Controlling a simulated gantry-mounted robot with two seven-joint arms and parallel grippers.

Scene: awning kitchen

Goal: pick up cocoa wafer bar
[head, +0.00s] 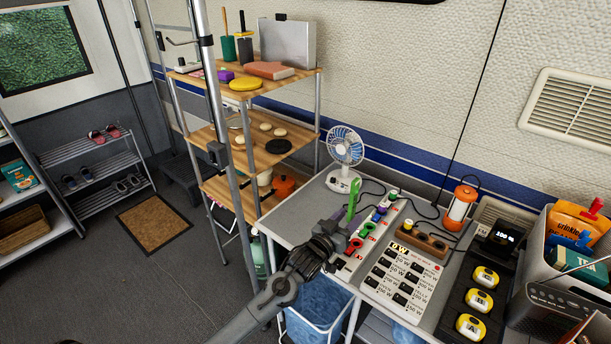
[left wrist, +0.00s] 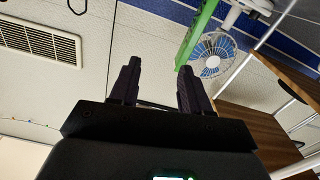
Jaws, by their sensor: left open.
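I cannot surely identify the cocoa wafer bar in either view. My left gripper (head: 350,235) is over the front of the grey table, by the strip of coloured switches. In the left wrist view its two dark fingers (left wrist: 157,85) are apart, with nothing seen between them. A long, thin green item (head: 353,197) shows just above the fingertips in the head view. In the left wrist view the green item (left wrist: 197,36) is beyond the right-hand finger, not between the fingers; whether it touches is unclear. My right gripper is in neither view.
A fan (head: 345,150) stands behind the gripper. A power panel (head: 400,277), an orange lantern (head: 460,208) and yellow-topped units (head: 479,300) crowd the table to the right. A grey bin (head: 570,268) holds packets. A wooden shelf rack (head: 262,150) stands at the left.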

